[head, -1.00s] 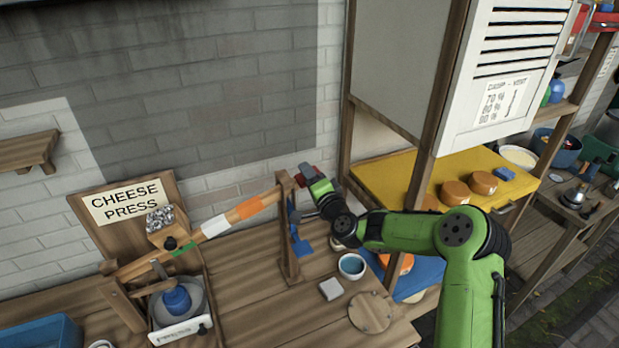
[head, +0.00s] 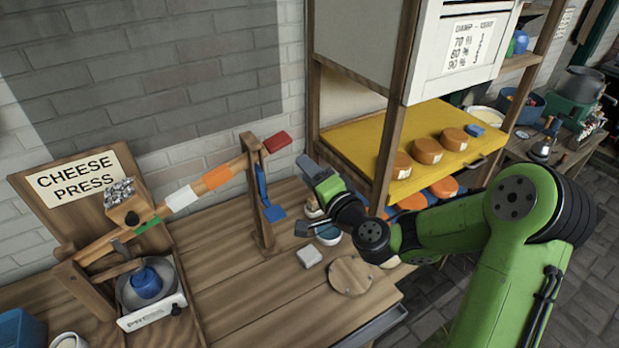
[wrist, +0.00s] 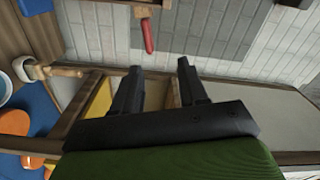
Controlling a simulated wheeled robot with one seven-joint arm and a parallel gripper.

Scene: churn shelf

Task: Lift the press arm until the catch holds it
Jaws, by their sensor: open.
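The press arm is a wooden lever with green, white and orange bands (head: 213,179). It slopes up from the left, past an upright wooden post (head: 261,225), to a red grip (head: 277,142). A blue catch piece (head: 264,190) hangs at the post; whether it bears the arm I cannot tell. My gripper (head: 303,197) is open and empty, right of the post and apart from the red grip. In the wrist view, the red grip (wrist: 148,37) lies beyond my open fingers (wrist: 158,70), a little left of midway between them.
A box of gravel (head: 128,206) sits on the arm above a blue weight (head: 146,284). A bowl (head: 328,236), a pale block (head: 309,256) and a round board (head: 351,276) lie below my gripper. A yellow shelf (head: 348,145) with cheeses stands close on the right.

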